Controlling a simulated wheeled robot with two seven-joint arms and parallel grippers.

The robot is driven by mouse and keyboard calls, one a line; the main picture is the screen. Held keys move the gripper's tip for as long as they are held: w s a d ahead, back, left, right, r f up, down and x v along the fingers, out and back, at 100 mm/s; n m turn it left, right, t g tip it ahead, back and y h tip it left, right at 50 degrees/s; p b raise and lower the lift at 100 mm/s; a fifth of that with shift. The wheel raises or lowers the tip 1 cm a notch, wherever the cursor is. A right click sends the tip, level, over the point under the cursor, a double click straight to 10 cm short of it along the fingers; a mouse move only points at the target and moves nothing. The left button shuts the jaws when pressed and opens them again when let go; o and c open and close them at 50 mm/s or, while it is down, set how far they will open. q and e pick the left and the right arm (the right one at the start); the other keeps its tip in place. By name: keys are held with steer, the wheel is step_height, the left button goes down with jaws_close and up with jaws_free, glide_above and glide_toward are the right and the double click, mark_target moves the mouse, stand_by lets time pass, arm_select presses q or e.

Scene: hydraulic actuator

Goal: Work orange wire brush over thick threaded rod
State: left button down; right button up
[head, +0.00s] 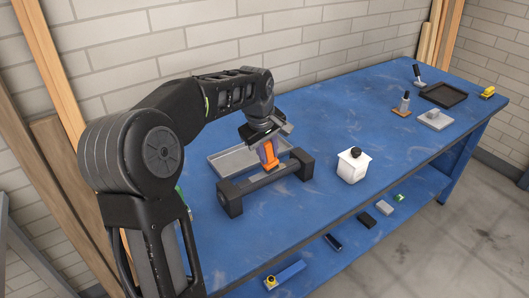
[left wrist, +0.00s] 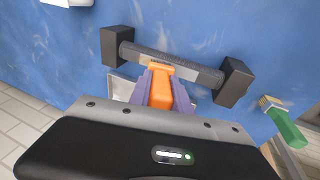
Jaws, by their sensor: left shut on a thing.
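The orange wire brush (head: 270,166) is held in my left gripper (head: 264,146), which is shut on it above the thick threaded rod. I cannot tell whether the bristles press on the rod. The grey rod (head: 252,184) lies level between two dark end blocks on the blue bench. My right gripper is not in view.
A grey tray (head: 222,158) lies behind the rod. A white bottle with a black cap (head: 353,165) stands right of it. A green-handled brush (left wrist: 287,128) shows in the left wrist view. A black tray (head: 443,95) and small tools are at the far right. The bench middle is clear.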

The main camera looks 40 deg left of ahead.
arm_select(q)
steer(key=shift+s, duration=0.1)
steer(key=shift+s+a+b, duration=0.15)
steer(key=shift+s+b, duration=0.05)
steer(key=shift+s, duration=0.35)
steer(key=shift+s+a+b, duration=0.15)
steer(key=shift+s, duration=0.35)
steer(key=shift+w, duration=0.2)
steer(key=shift+w+d+p, duration=0.2)
steer(key=shift+w+p, duration=0.05)
steer(key=shift+w, duration=0.25)
steer(key=shift+w+d+p, duration=0.15)
steer(key=shift+w+p, duration=0.05)
steer(key=shift+w, duration=0.3)
steer(key=shift+s+a+b, duration=0.2)
steer(key=shift+s, duration=0.4)
steer(key=shift+s+a+b, duration=0.15)
steer(key=shift+s+b, duration=0.05)
steer(key=shift+s, duration=0.4)
steer(key=shift+w, duration=0.15)
